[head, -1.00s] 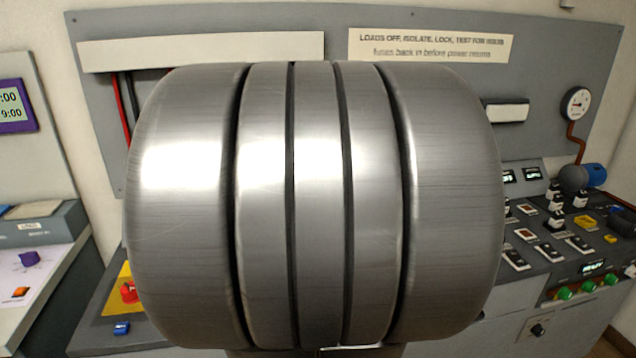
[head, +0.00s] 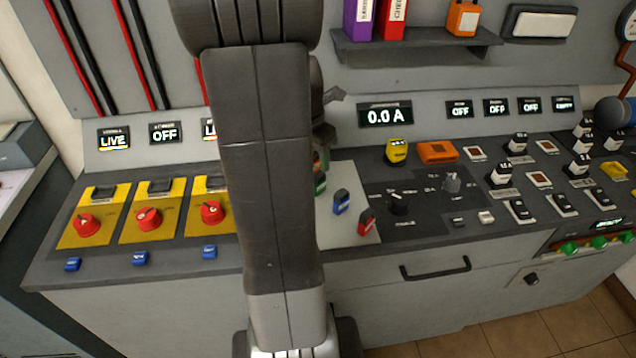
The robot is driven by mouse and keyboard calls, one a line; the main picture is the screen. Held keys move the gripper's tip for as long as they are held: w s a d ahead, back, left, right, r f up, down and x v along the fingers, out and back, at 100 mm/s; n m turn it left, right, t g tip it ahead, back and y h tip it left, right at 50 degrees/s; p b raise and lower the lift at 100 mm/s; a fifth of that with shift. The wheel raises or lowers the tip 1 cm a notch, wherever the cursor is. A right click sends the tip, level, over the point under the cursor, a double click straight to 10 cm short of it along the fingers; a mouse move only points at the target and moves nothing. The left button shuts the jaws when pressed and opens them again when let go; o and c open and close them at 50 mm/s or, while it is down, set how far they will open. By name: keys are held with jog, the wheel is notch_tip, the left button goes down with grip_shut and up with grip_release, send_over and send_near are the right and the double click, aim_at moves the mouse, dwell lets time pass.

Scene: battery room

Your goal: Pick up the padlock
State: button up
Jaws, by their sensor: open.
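My arm crosses the middle of the head view. Part of my gripper (head: 328,112) shows at the arm's right side, above the panel; the sensor-side detail of its jaws is mostly hidden behind the arm. On a pale grey pad right of the arm stand a small blue piece (head: 341,203), a red piece (head: 367,221) and a partly hidden green piece (head: 320,183). I cannot tell whether one of these is the padlock. Nothing shows held in the visible part of my gripper.
A yellow device (head: 398,151) and an orange box (head: 437,152) lie behind the pad. Red rotary switches (head: 148,219) on yellow plates stand at left, marked LIVE and OFF above. A shelf (head: 415,45) juts out behind. Switches crowd the right.

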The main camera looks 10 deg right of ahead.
jog(key=shift+w+d+f, duration=0.15)
jog(key=shift+d+f, duration=0.05)
jog(key=shift+f, duration=1.2)
jog(key=shift+w+d+f, duration=0.15)
jog(key=shift+d+f, duration=0.05)
jog(key=shift+f, duration=1.25)
jog(key=shift+w+d+f, duration=0.15)
jog(key=shift+d+f, duration=0.05)
jog(key=shift+f, duration=1.2)
grip_shut()
